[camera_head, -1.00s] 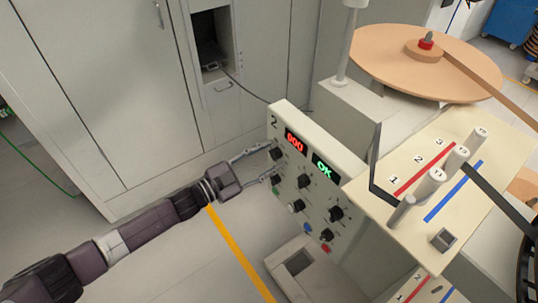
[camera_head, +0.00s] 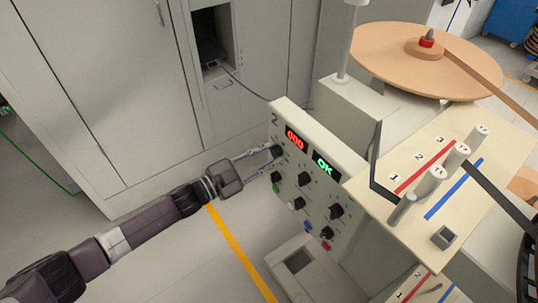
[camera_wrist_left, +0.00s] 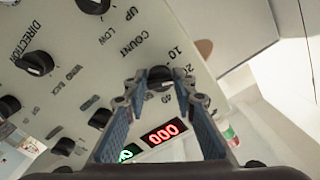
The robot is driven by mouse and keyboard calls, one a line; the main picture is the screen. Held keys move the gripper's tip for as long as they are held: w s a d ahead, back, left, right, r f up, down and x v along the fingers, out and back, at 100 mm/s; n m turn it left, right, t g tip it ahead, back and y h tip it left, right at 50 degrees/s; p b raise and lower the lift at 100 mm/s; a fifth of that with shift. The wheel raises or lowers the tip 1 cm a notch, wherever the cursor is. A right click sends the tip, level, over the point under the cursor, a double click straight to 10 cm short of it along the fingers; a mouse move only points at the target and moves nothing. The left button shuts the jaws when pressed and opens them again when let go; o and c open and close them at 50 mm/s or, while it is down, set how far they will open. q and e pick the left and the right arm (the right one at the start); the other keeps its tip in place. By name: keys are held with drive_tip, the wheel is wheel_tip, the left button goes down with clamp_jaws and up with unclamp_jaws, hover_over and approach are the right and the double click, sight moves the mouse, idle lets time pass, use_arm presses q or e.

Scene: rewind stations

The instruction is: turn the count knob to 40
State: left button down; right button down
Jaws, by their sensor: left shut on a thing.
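The count knob (camera_head: 277,151) is a black knob at the upper left of the light control panel (camera_head: 318,190), below the red 000 display (camera_head: 295,140). In the left wrist view the knob (camera_wrist_left: 160,74) sits between the fingertips, beside the word COUNT and numbers including 10 and 20. Its pointer direction is not clear. My left gripper (camera_head: 274,155) is shut on the count knob, with a finger on either side. My right gripper is not in view.
Several other black knobs, such as the direction knob (camera_wrist_left: 36,63), and coloured buttons share the panel. A green OK display (camera_head: 324,167) is beside the red one. A tan disc (camera_head: 400,70) and a post table (camera_head: 425,235) stand to the right. Grey cabinets (camera_head: 110,90) stand behind.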

use_arm(q)
drive_tip(key=shift+m+b, duration=4.15)
drive_tip(key=shift+m, duration=4.55)
drive_tip(key=c, duration=1.6)
unclamp_jaws()
drive_tip(key=shift+r, duration=0.1)
drive_tip(key=v, duration=1.2)
